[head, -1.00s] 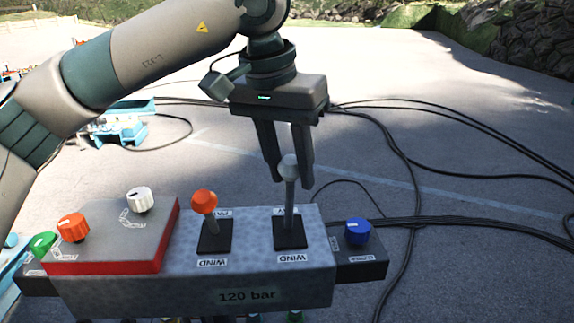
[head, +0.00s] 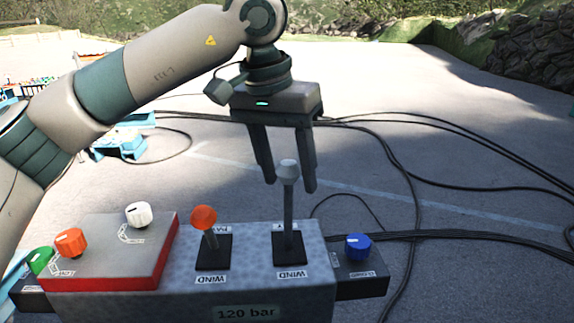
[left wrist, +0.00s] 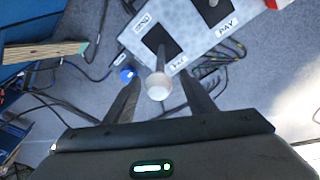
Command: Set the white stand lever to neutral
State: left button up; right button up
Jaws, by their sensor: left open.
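The white stand lever (head: 288,207), with a pale round knob, rises from a black slot plate on the grey control box (head: 330,275). It looks near upright in the head view; its exact lean toward or away from me is hard to tell. My left gripper (head: 289,187) is open and points down, its fingers spread to either side of the knob. In the left wrist view the white lever's knob (left wrist: 158,87) shows between the two fingers (left wrist: 160,100), with no clear contact. My right gripper is not in view.
An orange-knobbed lever (head: 204,218) stands just left on the same box. A blue dial (head: 358,246) sits to the right. A red-edged panel (head: 110,255) carries white and orange dials at left. Black cables (head: 410,180) lie on the ground behind.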

pick_arm(q)
jog(key=shift+a+r, duration=0.1)
jog(key=shift+r, duration=0.35)
jog(key=b+v, duration=0.2)
jog(key=v, duration=1.4)
jog(key=shift+r+b, duration=0.2)
jog(key=shift+b, duration=0.2)
jog(key=shift+s+a, duration=0.1)
